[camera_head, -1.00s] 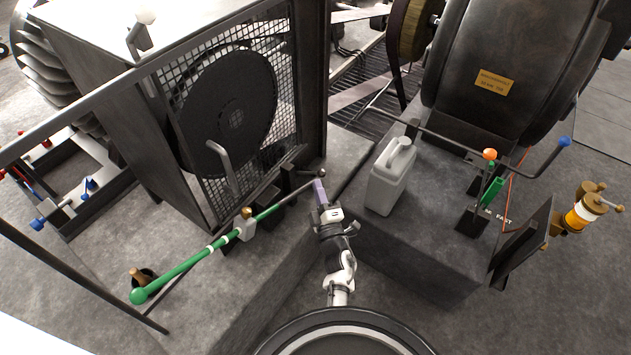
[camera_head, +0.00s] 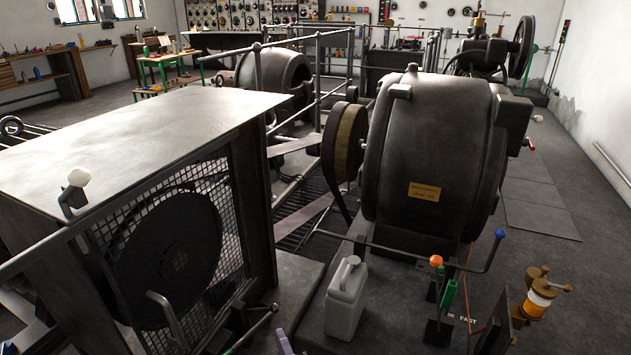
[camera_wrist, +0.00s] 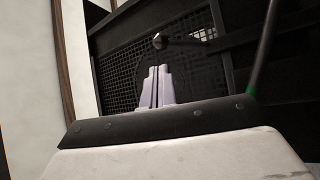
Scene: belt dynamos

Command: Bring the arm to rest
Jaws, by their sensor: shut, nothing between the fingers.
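My gripper (camera_wrist: 155,87) shows in the wrist view with its two pale lilac fingers shut together and nothing between them. In the head view only a lilac tip of my gripper (camera_head: 283,342) shows at the bottom edge; the rest of the arm is out of frame.
The mesh-fronted machine (camera_head: 212,235) stands left of the gripper; its mesh (camera_wrist: 110,68) fills the wrist view's background. A grey jerrycan (camera_head: 346,300) stands to the right on the plinth. Levers with orange (camera_head: 436,260) and blue (camera_head: 500,234) knobs stand farther right, before the dark dynamo (camera_head: 425,150).

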